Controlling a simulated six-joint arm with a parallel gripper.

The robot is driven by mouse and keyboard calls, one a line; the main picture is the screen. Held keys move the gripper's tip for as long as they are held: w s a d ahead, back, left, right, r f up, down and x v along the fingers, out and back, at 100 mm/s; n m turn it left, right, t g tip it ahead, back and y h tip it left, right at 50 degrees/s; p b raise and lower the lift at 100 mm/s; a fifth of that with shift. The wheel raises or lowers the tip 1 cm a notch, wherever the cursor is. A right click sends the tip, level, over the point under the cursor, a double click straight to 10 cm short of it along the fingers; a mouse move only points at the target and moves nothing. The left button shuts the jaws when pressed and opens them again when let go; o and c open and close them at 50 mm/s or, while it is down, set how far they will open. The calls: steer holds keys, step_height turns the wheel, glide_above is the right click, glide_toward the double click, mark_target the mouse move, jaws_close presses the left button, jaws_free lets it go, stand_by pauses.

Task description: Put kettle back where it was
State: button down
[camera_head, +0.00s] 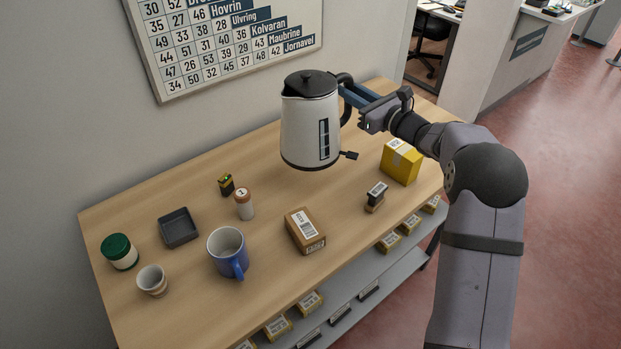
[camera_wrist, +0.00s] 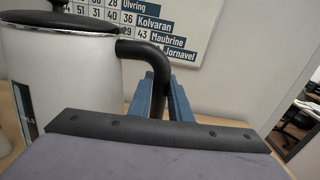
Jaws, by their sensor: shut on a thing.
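The kettle (camera_head: 309,125) is white with a black lid, black base rim and black handle. In the head view it is upright and appears held above the back right part of the wooden counter. My gripper (camera_head: 350,92) reaches it from the right and is shut on its black handle. In the wrist view the kettle's white body (camera_wrist: 75,80) is at the left, and the blue fingers of my gripper (camera_wrist: 160,98) stand on either side of the handle. The counter surface directly behind the kettle is hidden.
A wall stands behind.

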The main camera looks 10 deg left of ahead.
mark_target(346, 122)
steer(key=shift+w+f+p, duration=0.1)
steer(key=shift+f+p, duration=0.7)
steer(key=shift+f, duration=1.95)
steer(key=shift+f+p, duration=0.65)
steer(key=shift+f, duration=1.6)
steer(key=c, duration=1.7)
jaws_free()
steer(key=shift+f, duration=0.15)
steer(key=shift+c, duration=0.2)
steer(key=shift+o, duration=0.5)
steer(key=b+v, duration=0.3)
steer(key=v, duration=0.9)
steer(key=shift+b, duration=0.3)
steer(key=shift+r, duration=0.2)
